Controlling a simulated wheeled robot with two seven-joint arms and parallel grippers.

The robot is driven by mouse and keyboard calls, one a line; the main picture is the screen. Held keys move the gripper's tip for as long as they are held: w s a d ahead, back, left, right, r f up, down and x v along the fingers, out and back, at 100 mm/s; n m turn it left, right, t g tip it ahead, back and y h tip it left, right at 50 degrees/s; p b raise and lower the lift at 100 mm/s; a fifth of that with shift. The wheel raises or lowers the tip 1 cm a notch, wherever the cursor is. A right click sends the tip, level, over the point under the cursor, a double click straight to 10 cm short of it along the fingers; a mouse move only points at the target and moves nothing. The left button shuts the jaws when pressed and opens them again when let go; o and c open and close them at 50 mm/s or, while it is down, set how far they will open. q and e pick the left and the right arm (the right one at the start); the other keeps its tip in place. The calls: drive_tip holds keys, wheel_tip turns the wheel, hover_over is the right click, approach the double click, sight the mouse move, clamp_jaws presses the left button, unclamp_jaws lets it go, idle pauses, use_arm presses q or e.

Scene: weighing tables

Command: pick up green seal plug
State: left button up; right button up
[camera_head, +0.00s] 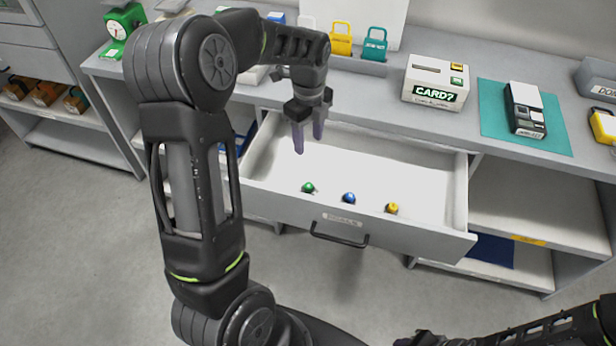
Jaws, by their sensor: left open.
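A small green seal plug (308,187) lies in the open drawer (458,198), towards its front left. A blue plug (348,197) and a yellow plug (392,208) lie to its right in a row. My left gripper (308,140) is open and empty. It points down over the left part of the drawer, above and behind the green plug and apart from it. My right arm shows at the bottom right. Its gripper (420,340) is cut by the lower edge, and I cannot tell its jaw state.
The drawer front has a dark handle (339,236). The drawer floor around the plugs is clear.

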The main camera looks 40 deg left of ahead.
use_arm(q)
wheel_tip(320, 180, down, 3)
drive_tip(key=b, duration=0.9)
hover_over(308, 186)
wheel_tip(308, 186, down, 7)
drive_tip(key=shift+w+r, duration=0.1)
drive_tip(key=shift+r, duration=0.1)
drive_tip(key=shift+f, duration=1.35)
